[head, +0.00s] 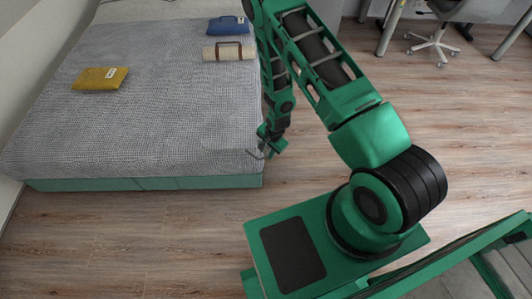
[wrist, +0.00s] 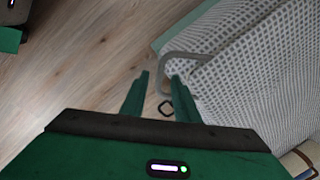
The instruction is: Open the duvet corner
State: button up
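The grey woven duvet (head: 150,110) lies flat over the bed, its near right corner beside my gripper. In the wrist view the duvet (wrist: 265,75) fills the right side. A grey bent loop, like a handle (wrist: 164,62), sticks out from the duvet's edge. It also shows as a thin grey hook (head: 254,155) at the bed's corner in the head view. My gripper (wrist: 161,80) has its two fingers apart with nothing held between them. The loop is just beyond the fingertips, apparently not touched. In the head view my gripper (head: 270,145) is partly hidden by its own links.
A yellow pouch (head: 100,78), a blue case (head: 228,26) and a cream roll with brown straps (head: 229,51) lie on the bed. The teal bed base (head: 140,184) borders clear wooden floor (head: 130,235). A desk chair (head: 433,42) stands at the back right.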

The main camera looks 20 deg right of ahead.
jog(key=shift+w+f, duration=0.1)
jog(key=shift+f, duration=0.3)
jog(key=shift+a, duration=0.1)
grip_shut()
jog(key=shift+r, duration=0.1)
